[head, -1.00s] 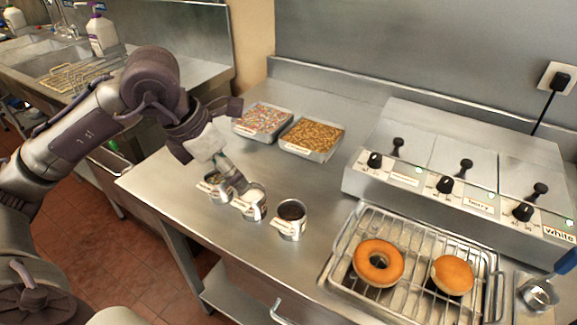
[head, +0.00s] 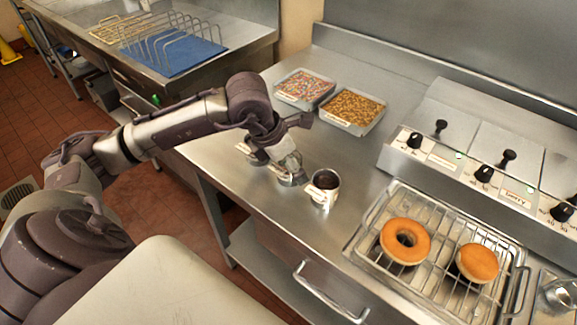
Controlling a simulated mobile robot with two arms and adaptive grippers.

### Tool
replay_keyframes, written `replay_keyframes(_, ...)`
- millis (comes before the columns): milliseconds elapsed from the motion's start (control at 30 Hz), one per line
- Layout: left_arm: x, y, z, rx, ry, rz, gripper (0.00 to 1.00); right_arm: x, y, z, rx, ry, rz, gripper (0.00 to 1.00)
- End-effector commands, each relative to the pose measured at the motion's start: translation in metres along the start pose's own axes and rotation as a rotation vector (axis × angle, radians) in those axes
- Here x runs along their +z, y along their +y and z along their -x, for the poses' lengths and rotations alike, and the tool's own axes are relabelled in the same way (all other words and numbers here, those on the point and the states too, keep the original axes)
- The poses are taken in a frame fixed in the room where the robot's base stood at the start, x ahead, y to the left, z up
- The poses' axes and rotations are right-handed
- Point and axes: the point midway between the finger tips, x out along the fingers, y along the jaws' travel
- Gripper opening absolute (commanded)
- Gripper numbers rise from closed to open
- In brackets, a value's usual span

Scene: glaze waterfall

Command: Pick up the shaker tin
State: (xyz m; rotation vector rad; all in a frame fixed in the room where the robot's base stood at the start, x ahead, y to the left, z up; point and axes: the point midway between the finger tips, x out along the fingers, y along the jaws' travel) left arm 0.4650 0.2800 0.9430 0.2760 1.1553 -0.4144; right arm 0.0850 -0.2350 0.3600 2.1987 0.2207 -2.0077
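Three small metal tins with pale labels stand in a row near the counter's left edge. The right tin (head: 323,189) is in clear view and has dark contents. The middle tin (head: 290,180) is mostly covered by my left gripper (head: 287,168). The left tin (head: 246,151) is partly hidden behind my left arm. My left gripper points down at the middle tin, with its fingers at or very near the rim. Whether the fingers are open or closed on it cannot be made out. My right gripper is not in view.
Two trays, one of colored sprinkles (head: 305,89) and one of brown topping (head: 352,110), lie behind the tins. A wire rack (head: 440,270) with two donuts is at the right, before a steel unit with knobs (head: 490,145). Counter between is clear.

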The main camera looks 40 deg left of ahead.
Motion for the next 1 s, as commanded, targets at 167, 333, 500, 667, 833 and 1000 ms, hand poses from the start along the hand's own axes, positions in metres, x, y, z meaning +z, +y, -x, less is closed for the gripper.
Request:
replay_keyframes(167, -0.0003, -0.0002, -0.0089, 0.0, 0.0, 0.0, 0.84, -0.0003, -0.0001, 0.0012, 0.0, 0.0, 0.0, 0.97)
replay_keyframes(333, -0.0004, -0.0001, -0.0088, 0.0, 0.0, -0.001, 0.81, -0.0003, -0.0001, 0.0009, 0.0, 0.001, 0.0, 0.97)
replay_keyframes(500, -0.0004, -0.0001, -0.0086, 0.0, 0.0, -0.001, 0.53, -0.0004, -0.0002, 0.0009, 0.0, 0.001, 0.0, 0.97)
replay_keyframes(667, -0.0004, 0.0, -0.0084, 0.0, 0.0, -0.001, 0.26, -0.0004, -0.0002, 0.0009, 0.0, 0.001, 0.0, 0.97)
replay_keyframes(833, -0.0001, 0.0001, -0.0081, 0.001, -0.001, -0.001, 0.14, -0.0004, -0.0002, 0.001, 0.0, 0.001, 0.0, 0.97)
replay_keyframes(1000, 0.0005, 0.0001, -0.007, 0.001, -0.001, -0.001, 0.14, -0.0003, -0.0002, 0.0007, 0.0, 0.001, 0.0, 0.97)
